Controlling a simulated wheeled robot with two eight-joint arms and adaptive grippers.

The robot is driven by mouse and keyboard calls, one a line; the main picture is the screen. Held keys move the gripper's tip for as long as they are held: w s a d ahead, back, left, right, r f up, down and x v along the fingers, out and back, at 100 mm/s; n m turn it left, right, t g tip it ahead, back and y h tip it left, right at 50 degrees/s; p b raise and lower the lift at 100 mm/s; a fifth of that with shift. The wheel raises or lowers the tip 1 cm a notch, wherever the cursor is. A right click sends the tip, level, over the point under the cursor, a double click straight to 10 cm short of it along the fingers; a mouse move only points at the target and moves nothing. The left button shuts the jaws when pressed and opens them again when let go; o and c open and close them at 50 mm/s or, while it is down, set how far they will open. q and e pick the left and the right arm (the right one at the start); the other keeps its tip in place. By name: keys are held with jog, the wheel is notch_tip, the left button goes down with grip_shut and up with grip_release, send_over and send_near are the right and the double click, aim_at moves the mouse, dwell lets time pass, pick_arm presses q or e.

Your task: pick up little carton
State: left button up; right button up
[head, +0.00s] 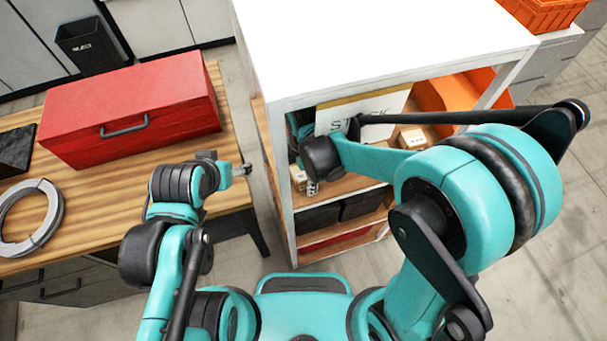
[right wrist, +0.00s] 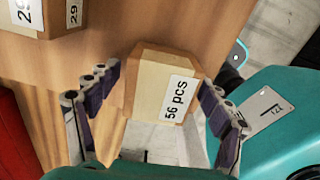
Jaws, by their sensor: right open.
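In the right wrist view a small light-brown carton (right wrist: 150,85) with a white "56 pcs" label stands on a wooden shelf board. My right gripper (right wrist: 160,82) is open, with one dark-padded finger on each side of the carton. Whether either finger touches it I cannot tell. In the head view my right arm reaches into the white shelf unit (head: 400,72), and the right gripper (head: 311,186) is mostly hidden behind its wrist. A small carton (head: 298,176) shows beside it. My left gripper (head: 240,170) is near the wooden table's right edge; its jaws are too small to judge.
Another carton (right wrist: 38,18) labelled "29" is at the upper left of the wrist view. In the head view a further carton (head: 412,138), a white sign (head: 385,104) and an orange bin (head: 430,95) share the shelf. A red toolbox (head: 135,110) stands on the wooden table (head: 225,100).

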jog(key=c, duration=1.4)
jog(key=shift+o, duration=0.2)
